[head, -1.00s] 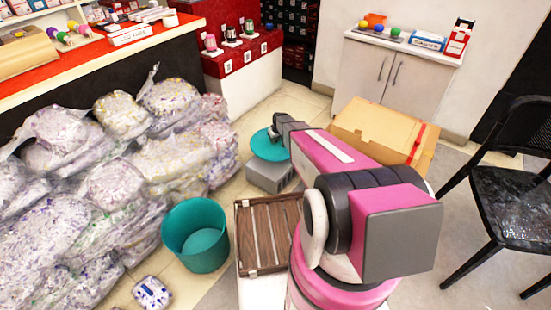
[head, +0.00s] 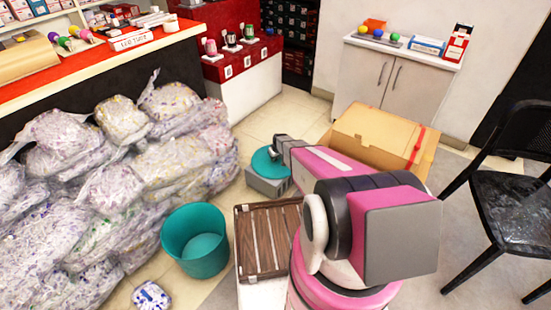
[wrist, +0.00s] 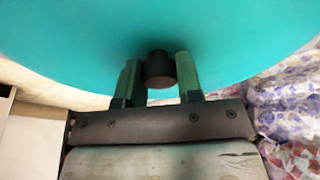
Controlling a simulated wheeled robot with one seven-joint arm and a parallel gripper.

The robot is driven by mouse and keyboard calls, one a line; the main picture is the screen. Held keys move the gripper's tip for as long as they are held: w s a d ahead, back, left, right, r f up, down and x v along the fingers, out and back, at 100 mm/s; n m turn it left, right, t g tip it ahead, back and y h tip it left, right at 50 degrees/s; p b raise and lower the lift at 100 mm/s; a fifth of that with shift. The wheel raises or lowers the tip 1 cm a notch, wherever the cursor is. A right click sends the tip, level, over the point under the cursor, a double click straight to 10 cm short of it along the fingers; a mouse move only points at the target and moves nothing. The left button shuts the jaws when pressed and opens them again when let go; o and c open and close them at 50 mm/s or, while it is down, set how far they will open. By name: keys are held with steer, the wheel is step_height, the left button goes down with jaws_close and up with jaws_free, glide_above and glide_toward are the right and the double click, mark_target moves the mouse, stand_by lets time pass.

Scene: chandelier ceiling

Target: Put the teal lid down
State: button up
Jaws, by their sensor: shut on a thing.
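The teal lid (head: 268,162) is a round disc at the end of my arm, low over or against a grey block (head: 266,186) on the floor; I cannot tell whether they touch. In the wrist view the lid (wrist: 160,45) fills the upper part, and its dark knob (wrist: 158,70) sits between the two green fingers of my gripper (wrist: 160,80). My gripper is shut on the knob. In the head view my gripper's fingers are hidden by the arm. A teal bin (head: 196,240) stands open on the floor, nearer and to the left.
A brown slatted crate (head: 262,258) stands right of the bin. A cardboard box (head: 378,140) lies behind my arm. Piled clear bags of shreds (head: 120,190) fill the left. A black chair (head: 510,195) stands at right. A patterned package (head: 151,295) lies in front of the bin.

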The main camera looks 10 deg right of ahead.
steer(key=shift+f, duration=0.1)
steer(key=o, duration=1)
steer(key=v, duration=1.3)
steer(key=s+r+m+g, duration=0.1)
steer(key=s+r, duration=0.7)
steer(key=s, duration=0.2)
steer(key=s+a+r+m+g, duration=0.1)
steer(key=s+r+m, duration=0.1)
steer(key=s+r, duration=0.7)
steer(key=s+r+m+g+h, duration=0.1)
steer(key=s+r, duration=0.8)
steer(key=s, duration=0.3)
steer(key=shift+a, duration=0.15)
